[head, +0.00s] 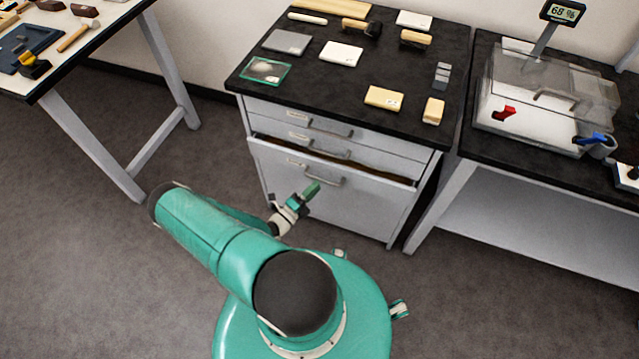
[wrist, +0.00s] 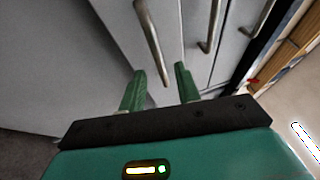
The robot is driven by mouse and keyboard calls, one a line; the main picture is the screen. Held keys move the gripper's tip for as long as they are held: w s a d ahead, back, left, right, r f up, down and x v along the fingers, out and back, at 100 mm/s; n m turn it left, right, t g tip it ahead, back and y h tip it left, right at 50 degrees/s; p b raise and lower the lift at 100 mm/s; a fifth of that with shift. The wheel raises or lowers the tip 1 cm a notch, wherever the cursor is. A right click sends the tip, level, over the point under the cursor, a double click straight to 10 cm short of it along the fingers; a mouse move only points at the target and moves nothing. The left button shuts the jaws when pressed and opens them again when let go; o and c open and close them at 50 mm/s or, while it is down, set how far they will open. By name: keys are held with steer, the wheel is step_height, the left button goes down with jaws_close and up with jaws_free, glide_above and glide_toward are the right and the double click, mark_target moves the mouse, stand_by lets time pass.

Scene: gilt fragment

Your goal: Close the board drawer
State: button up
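A grey cabinet under a black top has several stacked drawers. The lowest, tall drawer (head: 335,205) stands partly pulled out, with a dark gap and a brownish strip along its top edge. Its bar handle (head: 315,174) also shows in the wrist view (wrist: 152,42). My gripper (head: 312,190) is in front of this drawer, low and near its face. In the wrist view its two green fingers (wrist: 160,73) are apart, with the handle's near end seen between them. I cannot tell whether they touch the handle. Nothing is held.
The upper drawers (head: 300,116) look shut. Pale boxes, a grey plate (head: 286,41) and a glass-topped case (head: 265,70) lie on the cabinet top. A tool table (head: 100,35) stands left, and a bench with a clear case (head: 545,95) right. Grey floor is open around me.

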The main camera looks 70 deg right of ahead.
mark_target(325, 172)
steer(key=shift+x, duration=1.65)
jaws_close()
steer(key=shift+s+d, duration=0.2)
steer(key=shift+d, duration=2)
jaws_free()
steer(key=shift+d+f, duration=0.1)
